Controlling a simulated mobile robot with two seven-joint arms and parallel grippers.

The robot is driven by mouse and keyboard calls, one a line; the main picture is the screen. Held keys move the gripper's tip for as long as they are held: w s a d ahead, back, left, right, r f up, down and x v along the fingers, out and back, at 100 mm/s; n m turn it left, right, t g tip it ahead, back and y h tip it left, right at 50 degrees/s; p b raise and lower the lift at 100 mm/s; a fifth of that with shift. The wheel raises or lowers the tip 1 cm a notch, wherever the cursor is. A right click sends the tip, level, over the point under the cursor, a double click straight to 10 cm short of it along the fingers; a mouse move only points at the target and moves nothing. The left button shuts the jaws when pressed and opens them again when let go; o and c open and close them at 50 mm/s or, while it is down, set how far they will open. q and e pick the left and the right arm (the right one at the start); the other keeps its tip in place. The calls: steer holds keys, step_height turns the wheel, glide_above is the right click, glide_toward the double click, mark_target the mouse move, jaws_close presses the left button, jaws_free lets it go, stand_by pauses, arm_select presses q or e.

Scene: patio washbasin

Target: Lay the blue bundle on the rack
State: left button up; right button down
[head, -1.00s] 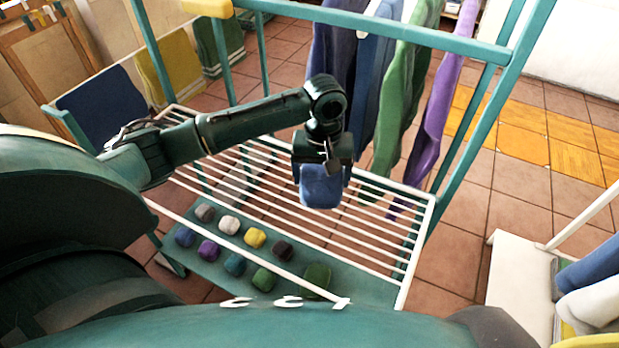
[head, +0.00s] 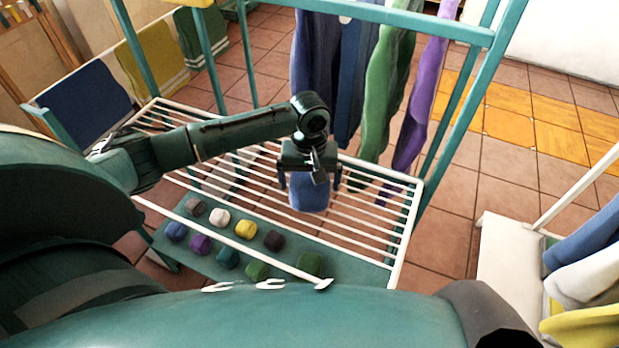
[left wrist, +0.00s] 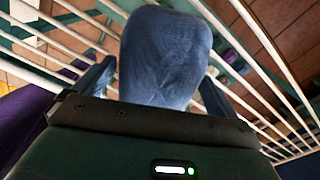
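The blue bundle (head: 309,194) lies on the white bars of the rack (head: 385,232), toward its right half. In the left wrist view the bundle (left wrist: 165,55) fills the space in front of the palm, with white bars behind it. My left gripper (head: 310,184) is directly above the bundle, pointing down. Its fingers stand on both sides of the bundle with small gaps, so it is open. The bundle's upper end is partly hidden by the gripper in the head view. My right gripper is not in view.
Several small coloured bundles, such as a yellow one (head: 246,229), lie on the teal shelf (head: 190,259) below the rack. Long cloths, including a green one (head: 385,100), hang from the teal rail behind. A white bench (head: 495,270) stands at right. Bars around the bundle are clear.

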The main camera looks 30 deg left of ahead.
mark_target(310, 179)
arm_select(q)
steer(key=shift+o, duration=0.2)
steer(key=shift+r, duration=0.25)
step_height(310, 179, up, 12)
steer(key=shift+f, duration=0.15)
stand_by(0.5)
